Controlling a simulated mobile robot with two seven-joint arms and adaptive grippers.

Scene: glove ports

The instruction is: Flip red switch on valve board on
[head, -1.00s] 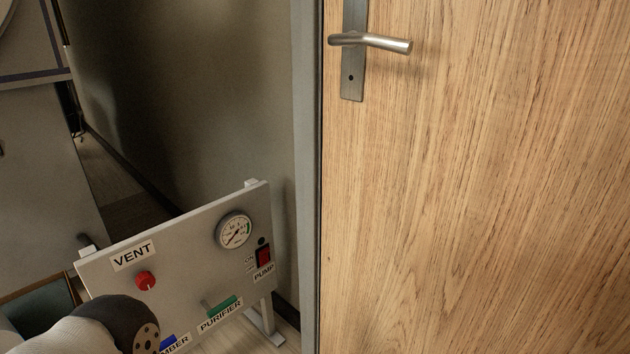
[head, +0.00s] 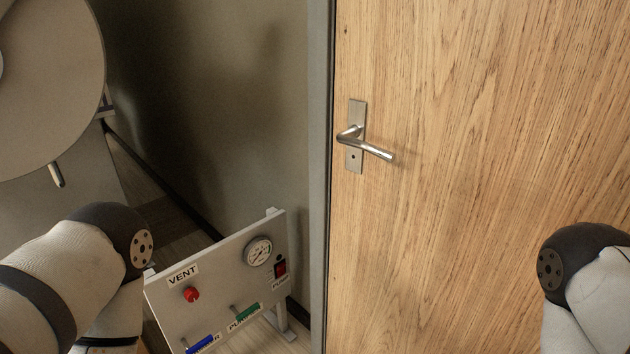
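The valve board (head: 215,307) is a light grey panel on a stand, low and left of centre in the head view. Its red switch (head: 281,268) is a small rocker in a dark frame at the board's right edge, above the PUMP label. I cannot tell its position at this size. The board also bears a round gauge (head: 258,251), a red VENT knob (head: 191,295), a green PURIFIER handle (head: 246,313) and a blue handle (head: 201,343). My arms show at left and right, but neither gripper is in view.
A wooden door (head: 480,150) with a metal lever handle (head: 367,145) fills the right side. A grey wall (head: 210,110) stands behind the board. A large pale rounded body (head: 50,90) is at the upper left. Floor shows between it and the wall.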

